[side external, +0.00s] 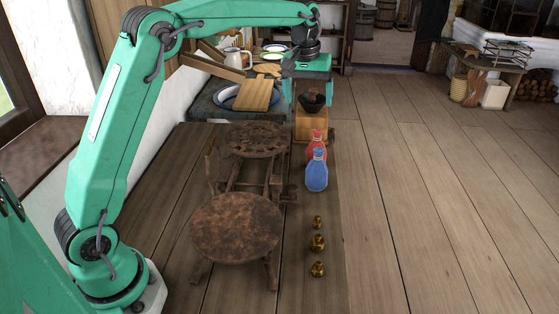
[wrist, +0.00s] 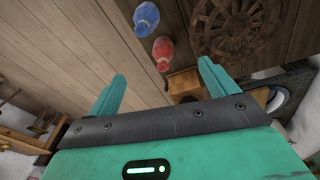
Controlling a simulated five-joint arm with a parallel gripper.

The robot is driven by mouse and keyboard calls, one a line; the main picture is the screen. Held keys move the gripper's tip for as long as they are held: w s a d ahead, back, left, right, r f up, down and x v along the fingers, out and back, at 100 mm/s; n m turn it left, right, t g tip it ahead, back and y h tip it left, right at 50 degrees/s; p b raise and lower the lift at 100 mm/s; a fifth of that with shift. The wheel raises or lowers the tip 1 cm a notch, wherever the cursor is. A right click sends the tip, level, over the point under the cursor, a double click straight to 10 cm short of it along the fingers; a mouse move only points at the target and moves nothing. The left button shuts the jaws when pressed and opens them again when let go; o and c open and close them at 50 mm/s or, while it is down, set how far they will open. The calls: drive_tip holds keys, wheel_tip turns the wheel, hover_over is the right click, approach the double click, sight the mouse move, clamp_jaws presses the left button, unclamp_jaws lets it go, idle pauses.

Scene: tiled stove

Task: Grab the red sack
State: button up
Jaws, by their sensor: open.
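The red sack (side external: 316,145) stands on the plank surface in the side external view, partly hidden behind the blue sack (side external: 317,174). In the wrist view the red sack (wrist: 163,51) is above the gap between my fingers, apart from them. The blue sack (wrist: 146,18) is beyond it. My gripper (side external: 309,88) is raised above a wooden box with a dark bowl on top, farther back than the red sack. In the wrist view my gripper (wrist: 163,84) has its two fingers wide apart, with nothing held.
The wooden box (side external: 311,127) is close behind the red sack. A brown spoked wheel-like piece (side external: 258,139) and a round stool top (side external: 236,228) stand to the left. Several small brass weights (side external: 317,243) line up in front. Planks to the right are clear.

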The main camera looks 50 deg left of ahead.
sight(317, 145)
drive_tip(key=w+a+f, duration=0.1)
drive_tip(key=w+f, duration=0.1)
drive_tip(key=f, duration=0.2)
drive_tip(key=w+f+n+g, duration=0.1)
drive_tip(key=w+f, duration=0.2)
drive_tip(key=w+a+f+n, duration=0.1)
drive_tip(key=w+f, duration=0.2)
drive_tip(key=f, duration=0.1)
drive_tip(key=shift+a+f, duration=0.3)
drive_tip(key=shift+a, duration=0.05)
drive_tip(key=shift+w+a+f+n+g, duration=0.1)
drive_tip(key=shift+f+n+g, duration=0.2)
drive_tip(key=shift+f, duration=0.2)
drive_tip(key=shift+a+f, duration=0.1)
drive_tip(key=shift+f, duration=3.85)
drive_tip(key=shift+w+r, duration=0.1)
drive_tip(key=c, duration=1.4)
